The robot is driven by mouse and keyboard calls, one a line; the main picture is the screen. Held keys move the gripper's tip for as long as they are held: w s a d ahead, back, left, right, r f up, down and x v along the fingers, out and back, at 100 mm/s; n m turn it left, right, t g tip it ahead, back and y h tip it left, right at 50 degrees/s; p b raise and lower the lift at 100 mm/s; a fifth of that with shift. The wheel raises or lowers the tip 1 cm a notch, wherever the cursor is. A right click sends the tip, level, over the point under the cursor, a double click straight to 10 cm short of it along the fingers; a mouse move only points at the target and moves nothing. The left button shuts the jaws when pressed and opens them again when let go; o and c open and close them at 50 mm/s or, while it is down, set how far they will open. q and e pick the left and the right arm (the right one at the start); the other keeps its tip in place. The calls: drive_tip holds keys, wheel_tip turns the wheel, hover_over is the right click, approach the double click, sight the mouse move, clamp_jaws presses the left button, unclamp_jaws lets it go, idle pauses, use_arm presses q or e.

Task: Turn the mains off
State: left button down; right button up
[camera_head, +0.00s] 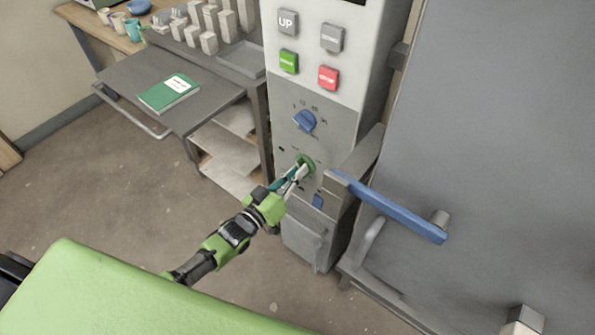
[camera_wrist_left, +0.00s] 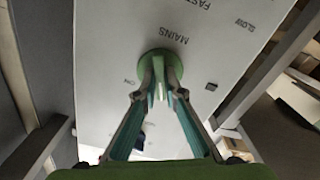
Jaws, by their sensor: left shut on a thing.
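The mains switch (camera_wrist_left: 158,58) is a round green knob on the pale front of the control cabinet (camera_head: 340,105), under the printed word MAINS in the left wrist view. It also shows in the head view as a green knob (camera_head: 307,162) below a blue dial. My left gripper (camera_wrist_left: 160,92) is shut on the knob's grip bar, a fingertip on each side. In the head view the left gripper (camera_head: 296,172) reaches the knob from the lower left and hides part of it. The word ON is printed beside the knob. My right gripper is not in view.
A blue dial (camera_head: 304,121), a green button (camera_head: 289,61) and a red button (camera_head: 328,78) sit above the knob. A blue door handle (camera_head: 390,208) juts out on the right. A grey table (camera_head: 215,98) with a green book (camera_head: 168,93) stands left.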

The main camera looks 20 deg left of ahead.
use_arm(q)
drive_tip(key=shift+n, duration=2.1)
drive_tip(key=c, duration=2.4)
unclamp_jaws()
drive_tip(key=shift+s, duration=0.1)
drive_tip(key=v, duration=1.2)
